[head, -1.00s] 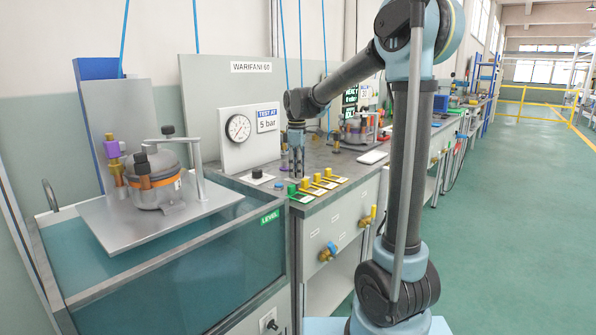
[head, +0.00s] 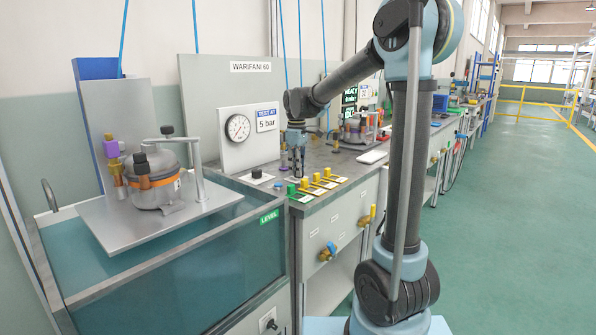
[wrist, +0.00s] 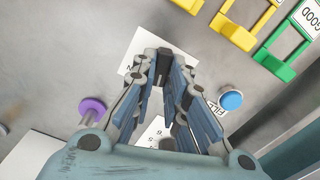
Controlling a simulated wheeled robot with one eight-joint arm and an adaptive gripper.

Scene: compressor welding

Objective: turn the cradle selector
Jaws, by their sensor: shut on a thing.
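My gripper (head: 297,170) points down at the bench top behind the row of coloured brackets. In the wrist view its fingertips (wrist: 163,72) come together above a white plate (wrist: 138,46). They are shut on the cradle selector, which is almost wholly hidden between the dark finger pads. How far the selector is turned cannot be told.
A blue button (wrist: 231,99) and a purple knob (wrist: 92,108) stand on either side of my gripper. Yellow brackets (wrist: 239,30) and a green bracket (wrist: 281,60) line the bench front. A black knob (head: 256,173) stands left; a pressure gauge (head: 238,127) is behind.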

